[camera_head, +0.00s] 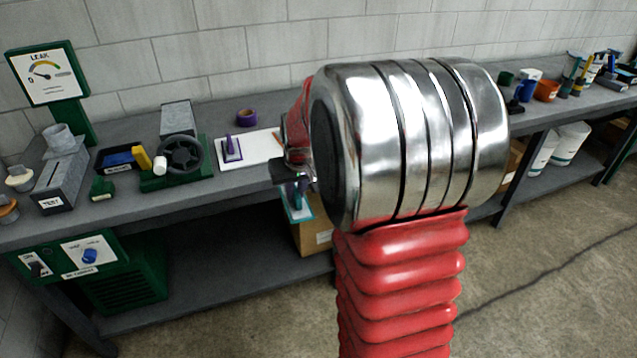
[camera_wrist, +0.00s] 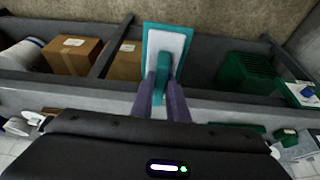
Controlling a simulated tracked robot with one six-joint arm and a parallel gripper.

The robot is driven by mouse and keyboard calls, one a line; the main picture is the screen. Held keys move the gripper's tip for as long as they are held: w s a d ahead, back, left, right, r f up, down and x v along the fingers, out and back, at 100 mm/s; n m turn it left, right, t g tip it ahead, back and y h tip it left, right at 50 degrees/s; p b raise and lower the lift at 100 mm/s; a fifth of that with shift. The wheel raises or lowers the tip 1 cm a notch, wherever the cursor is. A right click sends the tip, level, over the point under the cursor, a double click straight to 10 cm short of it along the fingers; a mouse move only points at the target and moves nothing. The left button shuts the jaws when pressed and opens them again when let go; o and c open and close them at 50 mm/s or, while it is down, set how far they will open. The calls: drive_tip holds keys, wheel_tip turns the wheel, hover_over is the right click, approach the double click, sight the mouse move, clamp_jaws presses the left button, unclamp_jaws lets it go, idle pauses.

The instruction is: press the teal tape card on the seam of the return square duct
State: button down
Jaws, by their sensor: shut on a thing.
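My gripper (camera_head: 294,185) is at the bench's front edge, partly hidden behind my arm. In the wrist view its fingers (camera_wrist: 164,98) are shut on the grip of the teal tape card (camera_wrist: 151,52), which has a pale face with a teal border. The card also shows in the head view (camera_head: 297,206), hanging below the gripper, apart from any duct. A grey square duct piece (camera_head: 178,118) stands at the back of the bench. A grey box-shaped duct (camera_head: 62,180) with a label and round stub is at the far left. I cannot tell which is the return duct; no seam is readable.
A purple card (camera_head: 231,149) stands on a white board (camera_head: 263,147) near a purple roll (camera_head: 247,117). Cardboard boxes (camera_wrist: 73,56) and a green crate (camera_wrist: 246,72) are under the bench.

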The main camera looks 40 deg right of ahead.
drive_tip(key=w+a+f+n, duration=0.2)
drive_tip(key=a+f, duration=0.1)
drive_tip(key=a, duration=0.8)
drive_tip(key=w+a+f+n+y, duration=0.1)
drive_tip(key=a+f, duration=0.2)
drive_tip(key=a, duration=0.8)
drive_tip(key=shift+w+f+n+y, duration=0.2)
drive_tip(key=shift+w+n+y, duration=0.1)
drive_tip(key=shift+w+n, duration=0.1)
